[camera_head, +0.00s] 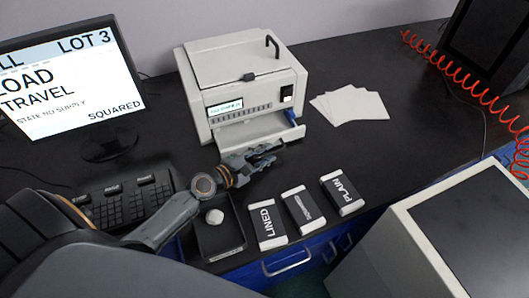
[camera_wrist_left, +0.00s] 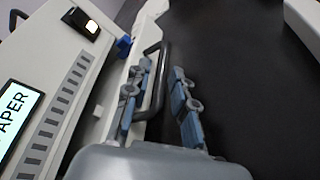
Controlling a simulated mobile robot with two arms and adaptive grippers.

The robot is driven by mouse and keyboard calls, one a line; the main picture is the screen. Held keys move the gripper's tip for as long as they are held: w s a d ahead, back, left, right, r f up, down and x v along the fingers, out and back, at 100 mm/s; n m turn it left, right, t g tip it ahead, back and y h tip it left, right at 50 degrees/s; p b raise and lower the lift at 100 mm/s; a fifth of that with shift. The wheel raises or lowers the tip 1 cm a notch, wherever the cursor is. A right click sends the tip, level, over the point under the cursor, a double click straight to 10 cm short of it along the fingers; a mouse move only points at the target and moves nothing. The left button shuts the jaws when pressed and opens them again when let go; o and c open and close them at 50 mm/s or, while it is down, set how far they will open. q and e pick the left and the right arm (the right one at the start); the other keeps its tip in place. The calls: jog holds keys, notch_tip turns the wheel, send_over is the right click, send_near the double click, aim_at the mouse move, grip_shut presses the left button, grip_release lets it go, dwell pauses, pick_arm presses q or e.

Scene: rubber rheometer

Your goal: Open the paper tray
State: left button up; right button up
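The white printer-like machine (camera_head: 245,78) stands on the black desk. Its paper tray (camera_head: 265,132) is the low white front part, which juts out beneath the button row. In the left wrist view, a black bar handle (camera_wrist_left: 157,88) stands out from the white front (camera_wrist_left: 118,98). My left gripper (camera_head: 268,157) is in front of the tray. In the left wrist view, my left gripper (camera_wrist_left: 163,88) is open, with its fingers on either side of the handle and a gap on the right side. In the head view the gripper hides the handle. My right gripper is not in view.
Packs marked LINED (camera_head: 267,225) and PLAIN (camera_head: 343,193), with another between them, lie near the front edge. Loose white sheets (camera_head: 350,104) lie right of the machine. A keyboard (camera_head: 122,205) and monitor (camera_head: 75,85) are on the left.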

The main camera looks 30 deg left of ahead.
pick_arm(q)
jog(key=shift+s+a, duration=0.1)
jog(key=v, duration=1.1)
jog(key=shift+s+a+r, duration=0.1)
jog(key=shift+s+a, duration=0.05)
jog(key=shift+s, duration=0.25)
